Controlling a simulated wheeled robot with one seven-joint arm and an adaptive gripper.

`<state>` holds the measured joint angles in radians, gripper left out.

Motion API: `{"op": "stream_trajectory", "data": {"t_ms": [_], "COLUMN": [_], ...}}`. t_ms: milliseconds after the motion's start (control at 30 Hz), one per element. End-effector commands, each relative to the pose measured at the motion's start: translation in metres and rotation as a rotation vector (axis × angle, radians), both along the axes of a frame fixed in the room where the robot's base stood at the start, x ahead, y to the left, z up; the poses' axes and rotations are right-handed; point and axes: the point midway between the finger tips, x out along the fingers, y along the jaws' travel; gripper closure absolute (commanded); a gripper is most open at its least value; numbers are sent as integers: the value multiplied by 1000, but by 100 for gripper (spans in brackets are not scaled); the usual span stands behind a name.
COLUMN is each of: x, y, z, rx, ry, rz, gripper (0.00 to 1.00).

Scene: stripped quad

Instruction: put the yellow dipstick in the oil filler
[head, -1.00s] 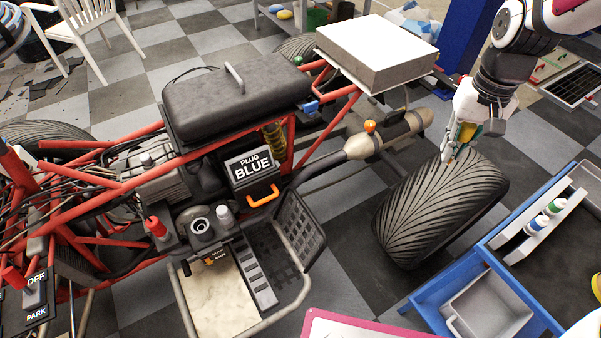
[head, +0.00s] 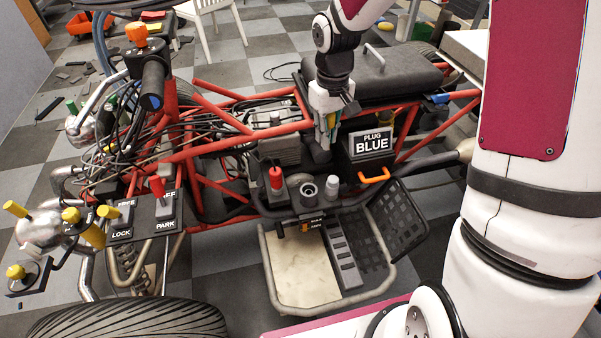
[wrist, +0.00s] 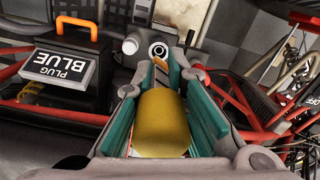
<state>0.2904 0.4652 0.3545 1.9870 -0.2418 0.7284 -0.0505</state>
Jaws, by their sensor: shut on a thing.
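My gripper (head: 325,138) hangs over the quad's red frame, just beyond the row of fittings beside the PLUG BLUE box. It is shut on the yellow dipstick (wrist: 163,120). In the wrist view its wide yellow end sits between the teal finger pads, with a narrow tan part (wrist: 160,64) beyond. A round grey collar with a dark hole, which looks like the oil filler (head: 308,191), stands nearer the camera than the gripper. The filler also shows in the wrist view (wrist: 159,50), beyond the fingertips. The dipstick appears apart from it; the gap's height is unclear.
A red knob (head: 276,179) and a pale grey knob (head: 332,184) flank the filler. The PLUG BLUE box (head: 372,148) with an orange handle stands at right. Red tubes surround the gripper. Several yellow-capped fittings (head: 95,234) are at lower left.

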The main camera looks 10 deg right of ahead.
Motion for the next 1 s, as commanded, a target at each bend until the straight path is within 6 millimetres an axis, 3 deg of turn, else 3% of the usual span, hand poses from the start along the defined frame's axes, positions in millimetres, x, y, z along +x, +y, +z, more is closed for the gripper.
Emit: {"op": "stream_trajectory", "data": {"t_ms": [33, 200, 433, 600, 1000], "x": [13, 44, 70, 79, 80], "y": [-1, 0, 1, 2, 2], "z": [-31, -98, -167, -188, -190], "rx": [2, 6, 14, 15, 15], "ry": [2, -4, -11, -16, -17], "rz": [43, 196, 356, 411, 423], "gripper": [100, 100, 100, 100, 100]}}
